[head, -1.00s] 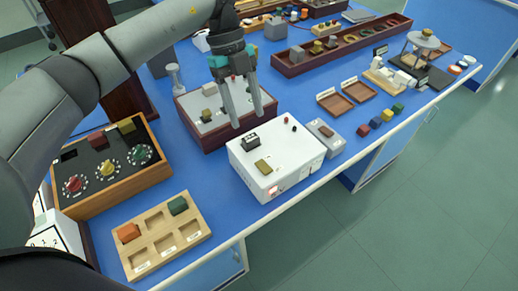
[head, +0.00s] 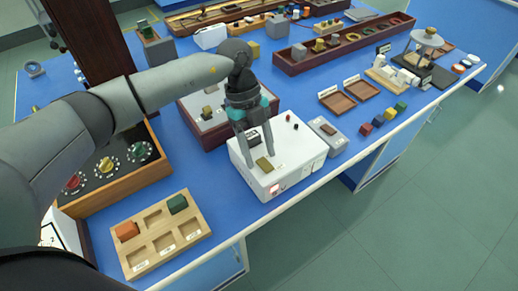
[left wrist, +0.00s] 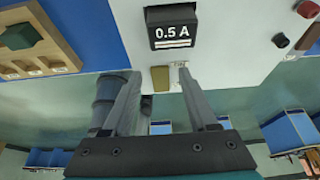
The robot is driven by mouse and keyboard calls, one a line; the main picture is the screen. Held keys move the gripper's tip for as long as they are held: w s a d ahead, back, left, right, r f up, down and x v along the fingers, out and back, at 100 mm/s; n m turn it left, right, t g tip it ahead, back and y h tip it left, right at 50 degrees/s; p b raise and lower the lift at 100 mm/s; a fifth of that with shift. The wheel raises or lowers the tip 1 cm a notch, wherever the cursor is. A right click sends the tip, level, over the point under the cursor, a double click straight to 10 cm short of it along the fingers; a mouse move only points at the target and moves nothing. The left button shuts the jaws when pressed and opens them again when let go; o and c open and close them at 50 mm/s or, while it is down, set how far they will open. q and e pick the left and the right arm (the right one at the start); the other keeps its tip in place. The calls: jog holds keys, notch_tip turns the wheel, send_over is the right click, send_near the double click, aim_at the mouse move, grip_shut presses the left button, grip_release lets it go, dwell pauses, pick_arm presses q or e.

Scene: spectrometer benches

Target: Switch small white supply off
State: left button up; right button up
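The small white supply (head: 300,148) stands near the front edge of the blue bench. On its top are an olive-yellow block-like part (head: 264,164), a red knob and a black knob. A small reddish part (head: 275,190) shows low on its front face. My left gripper (head: 258,159) is open and points down over the supply's top, its fingertips close to the yellow part. In the left wrist view, the yellow part (left wrist: 160,79) lies between the fingertips (left wrist: 159,73), beside the black "0.5 A" display (left wrist: 172,27). Contact cannot be told. My right gripper is not in view.
A grey box (head: 328,132) stands right of the supply. A wooden tray (head: 203,222) with orange and green blocks lies to the left, below a panel of dials (head: 155,165). A dark red-sided box (head: 190,110) stands behind. Small coloured cubes (head: 377,121) line the right front edge.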

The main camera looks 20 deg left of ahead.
pick_arm(q)
grip_shut()
dwell(0.4)
jog(key=y+p, duration=0.1)
jog(key=p, duration=0.1)
jog(key=r+t+p, duration=0.1)
jog(key=p, duration=0.1)
jog(key=shift+s+d+y+p, duration=0.25)
jog(key=shift+y+p, duration=0.05)
jog(key=shift+y, duration=0.1)
jog(key=shift+d+f+t+y+p, duration=0.1)
jog(key=shift+f+t+y+p, duration=0.1)
jog(key=shift+t+y+p, duration=0.25)
jog(key=shift+o, duration=0.3)
grip_release()
notch_tip(320, 180, up, 15)
jog(key=a+p, duration=0.1)
jog(key=shift+w, duration=0.4)
